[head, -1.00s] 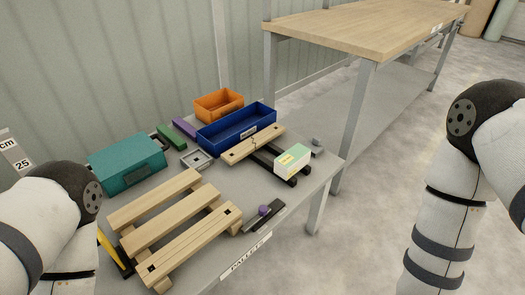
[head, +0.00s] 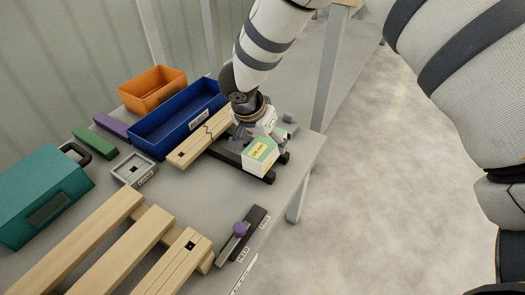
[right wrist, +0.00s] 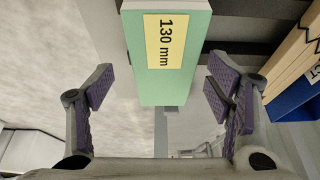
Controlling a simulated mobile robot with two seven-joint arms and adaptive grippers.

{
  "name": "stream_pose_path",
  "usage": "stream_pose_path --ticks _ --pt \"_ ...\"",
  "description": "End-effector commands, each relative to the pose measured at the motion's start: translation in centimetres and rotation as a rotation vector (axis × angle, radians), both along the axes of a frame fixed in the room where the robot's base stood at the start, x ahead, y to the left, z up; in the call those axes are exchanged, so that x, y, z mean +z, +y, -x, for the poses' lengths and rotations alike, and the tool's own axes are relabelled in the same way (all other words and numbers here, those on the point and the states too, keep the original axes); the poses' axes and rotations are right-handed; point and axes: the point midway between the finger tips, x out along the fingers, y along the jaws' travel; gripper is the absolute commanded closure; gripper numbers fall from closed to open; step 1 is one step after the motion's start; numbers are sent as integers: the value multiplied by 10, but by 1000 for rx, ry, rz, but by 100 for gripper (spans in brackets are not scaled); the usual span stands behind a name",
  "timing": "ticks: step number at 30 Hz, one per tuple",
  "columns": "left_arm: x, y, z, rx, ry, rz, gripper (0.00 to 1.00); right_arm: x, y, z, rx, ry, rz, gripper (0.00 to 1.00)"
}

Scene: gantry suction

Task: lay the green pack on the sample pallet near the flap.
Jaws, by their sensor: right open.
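The green pack (head: 260,157) is a pale green and white box with a yellow label. It rests on dark bars near the table's right edge. My right gripper (head: 258,140) is at the pack's far side, pointing down. In the right wrist view the pack (right wrist: 170,85) lies between the open fingers, with a gap on each side; its label reads 130 mm. A wooden slatted pallet (head: 116,252) lies at the front left, with its top bare where visible. A dark strip with a purple knob (head: 240,229) and HOLD lettering lies beside it. My left gripper is out of view.
A cracked plank (head: 203,138) lies left of the gripper, before a blue bin (head: 165,132). An orange bin (head: 152,88), a purple block (head: 110,124), a green block (head: 95,143), a grey tray (head: 133,171) and a teal case (head: 40,200) stand behind the pallet.

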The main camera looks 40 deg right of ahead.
Motion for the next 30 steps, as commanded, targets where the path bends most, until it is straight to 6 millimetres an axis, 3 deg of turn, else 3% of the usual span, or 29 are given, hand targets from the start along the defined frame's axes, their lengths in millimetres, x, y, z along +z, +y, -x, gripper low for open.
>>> stream_pose_path --ticks 3,6,14,21,23,30 --pt "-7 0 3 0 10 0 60 -28 -3 -4 4 5 3 27" --pt "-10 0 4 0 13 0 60 -41 -9 -6 2 4 3 27" --pt "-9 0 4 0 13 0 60 -44 -11 -8 2 1 0 27" --pt "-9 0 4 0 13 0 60 -44 -11 -7 1 2 1 79" --pt "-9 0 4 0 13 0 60 -44 -11 -7 1 2 1 90" --pt "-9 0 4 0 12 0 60 -42 -11 -8 1 1 1 90"
